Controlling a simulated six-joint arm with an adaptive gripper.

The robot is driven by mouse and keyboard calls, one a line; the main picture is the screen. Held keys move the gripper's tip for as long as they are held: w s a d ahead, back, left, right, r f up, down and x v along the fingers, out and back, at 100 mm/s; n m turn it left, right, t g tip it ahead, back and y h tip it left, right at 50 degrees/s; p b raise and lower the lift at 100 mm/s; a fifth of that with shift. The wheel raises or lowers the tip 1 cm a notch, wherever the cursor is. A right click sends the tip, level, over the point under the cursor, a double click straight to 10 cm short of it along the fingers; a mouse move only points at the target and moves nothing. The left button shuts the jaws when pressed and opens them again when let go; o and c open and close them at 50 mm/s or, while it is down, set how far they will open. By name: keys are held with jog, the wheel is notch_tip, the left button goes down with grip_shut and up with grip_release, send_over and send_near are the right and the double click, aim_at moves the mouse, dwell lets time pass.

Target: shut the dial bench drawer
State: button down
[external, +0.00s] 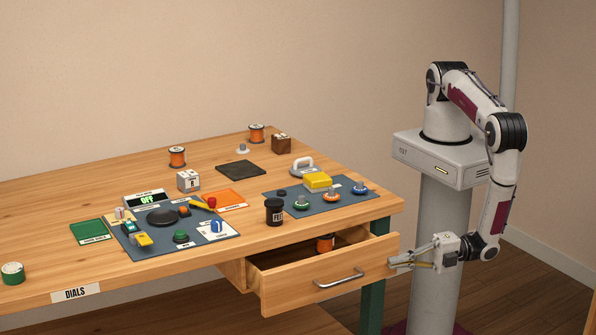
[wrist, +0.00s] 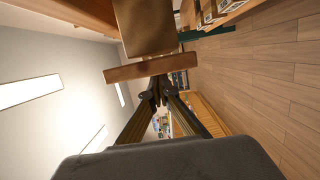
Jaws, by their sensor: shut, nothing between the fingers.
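The wooden drawer (external: 330,277) under the front of the bench is pulled open, its front standing out from the bench. A metal bar handle (external: 340,278) is on its front. An orange spool (external: 325,243) sits inside, partly hidden by the drawer front. My gripper (external: 392,263) is shut and empty, its fingertips at the right end of the drawer front. In the wrist view, my shut fingers (wrist: 157,88) point at a wooden board (wrist: 155,68), seemingly the drawer front. I cannot tell whether they touch it.
The bench top (external: 120,198) holds a dark jar (external: 274,212) above the drawer, a blue mat with knobs (external: 320,199) and a dial panel (external: 172,232). A green bench leg (external: 372,300) stands behind the drawer's right end. Open floor lies in front.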

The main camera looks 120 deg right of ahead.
jog(key=d, duration=1)
jog(key=shift+d, duration=0.35)
jog(key=shift+d, duration=0.1)
jog(key=s+a, duration=0.7)
jog(key=s, duration=0.2)
jog(key=shift+s+a, duration=0.2)
jog(key=shift+s, duration=0.15)
dwell(0.5)
dwell(0.6)
